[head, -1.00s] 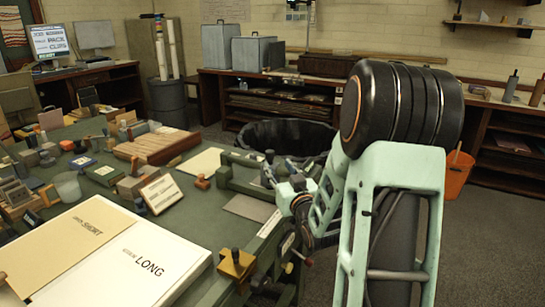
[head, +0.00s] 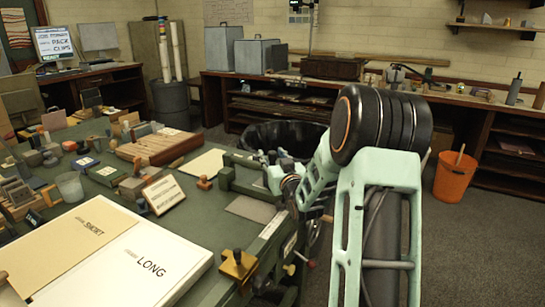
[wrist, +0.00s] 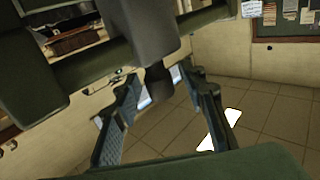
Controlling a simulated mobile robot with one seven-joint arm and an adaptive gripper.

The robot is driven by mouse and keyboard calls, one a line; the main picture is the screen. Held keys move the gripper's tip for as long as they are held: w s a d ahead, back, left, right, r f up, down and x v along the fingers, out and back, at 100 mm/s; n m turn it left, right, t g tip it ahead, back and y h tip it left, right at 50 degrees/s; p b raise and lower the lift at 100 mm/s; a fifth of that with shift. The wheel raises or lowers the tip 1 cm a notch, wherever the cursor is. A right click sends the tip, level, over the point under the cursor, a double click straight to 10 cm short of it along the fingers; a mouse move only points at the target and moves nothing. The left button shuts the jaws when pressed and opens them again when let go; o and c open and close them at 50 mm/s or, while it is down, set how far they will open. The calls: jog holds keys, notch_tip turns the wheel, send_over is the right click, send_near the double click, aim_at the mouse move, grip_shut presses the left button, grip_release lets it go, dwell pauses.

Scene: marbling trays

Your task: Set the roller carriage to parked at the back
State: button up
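The roller carriage (head: 240,181) is a dark green block across the press bed at the right side of the green table. A dark handle (wrist: 150,38) with a rounded end hangs between my fingers in the wrist view; it appears to belong to the carriage. My gripper (wrist: 159,88) is open, one finger on each side of that handle end, and I cannot tell whether they touch it. In the head view my gripper is mostly hidden behind my wrist, close to the carriage's right end.
A brass block with a dark knob (head: 238,265) stands near the bed's front. A black bin (head: 285,134) stands behind the press. An orange bucket (head: 455,175) is on the floor to the right. A LONG card (head: 140,268) and several small blocks cover the table's left.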

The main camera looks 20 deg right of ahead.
grip_shut()
jog(key=shift+w+a, duration=0.15)
jog(key=w+a+b, duration=0.1)
jog(key=w+a, duration=0.1)
jog(key=w, duration=0.1)
jog(key=w+a+b, duration=0.2)
jog(key=w, duration=0.1)
jog(key=w+a+b, duration=0.2)
jog(key=w+a, duration=0.1)
jog(key=shift+w+a, duration=0.1)
jog(key=shift+w+a+r, duration=0.1)
jog(key=shift+r, duration=0.1)
grip_release()
jog(key=shift+w+a+f, duration=0.1)
jog(key=shift+o, duration=0.6)
